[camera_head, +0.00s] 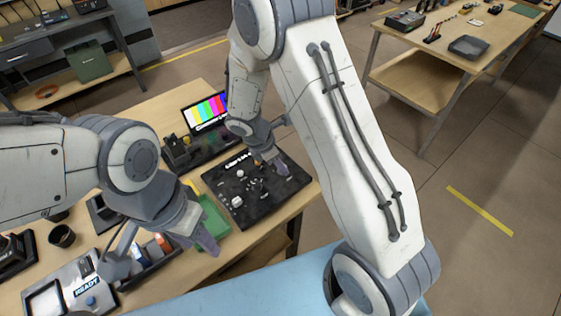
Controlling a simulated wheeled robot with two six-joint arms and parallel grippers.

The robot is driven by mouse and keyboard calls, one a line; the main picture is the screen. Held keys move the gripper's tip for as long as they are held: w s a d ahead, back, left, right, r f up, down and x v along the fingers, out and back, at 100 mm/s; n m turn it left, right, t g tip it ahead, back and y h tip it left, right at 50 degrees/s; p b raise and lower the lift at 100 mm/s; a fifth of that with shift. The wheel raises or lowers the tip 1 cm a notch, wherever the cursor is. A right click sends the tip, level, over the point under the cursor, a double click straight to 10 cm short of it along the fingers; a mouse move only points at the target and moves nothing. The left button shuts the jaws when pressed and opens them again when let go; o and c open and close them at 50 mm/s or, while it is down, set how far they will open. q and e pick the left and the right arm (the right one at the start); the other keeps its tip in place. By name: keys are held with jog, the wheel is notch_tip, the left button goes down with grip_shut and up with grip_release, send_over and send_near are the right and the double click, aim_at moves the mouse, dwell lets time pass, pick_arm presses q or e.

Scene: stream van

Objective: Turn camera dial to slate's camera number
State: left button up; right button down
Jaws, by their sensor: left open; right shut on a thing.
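A black control panel (236,207) lies on the wooden table, with several small knobs and white marks on it. White lettering (237,160) near its far edge is too small to read surely. My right gripper (271,168) reaches down to the panel's far right part and is shut on the camera dial, which its fingers hide. The number the dial points at cannot be read. My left gripper (202,243) is open and empty, above the table left of the panel. I cannot make out the slate or its number.
A screen with colour bars (207,112) stands behind the panel. A green thing (212,222) lies left of the panel. A grey box marked READY (72,288), a dark cup (62,236) and a tray of coloured items are at the left.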

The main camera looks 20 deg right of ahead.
jog(key=m+g+p, duration=0.1)
jog(key=m, duration=0.2)
jog(key=shift+w+r, duration=0.1)
jog(key=m+g+p, duration=0.1)
jog(key=m, duration=0.2)
jog(key=shift+w+m, duration=0.1)
jog(key=shift+m, duration=0.2)
jog(key=m+g, duration=0.1)
jog(key=m, duration=0.1)
jog(key=m+y, duration=0.1)
jog(key=m, duration=0.1)
jog(key=shift+w+d+g+y, duration=0.1)
jog(key=shift+g+y, duration=0.2)
jog(key=shift+g, duration=0.1)
jog(key=shift+w+d+m+g+y, duration=0.1)
jog(key=shift+m+g+y, duration=0.15)
jog(key=shift+m, duration=0.9)
jog(key=shift+m+g+y, duration=0.15)
jog(key=shift+m+y, duration=0.2)
jog(key=shift+m, duration=0.8)
jog(key=c, duration=0.6)
grip_release()
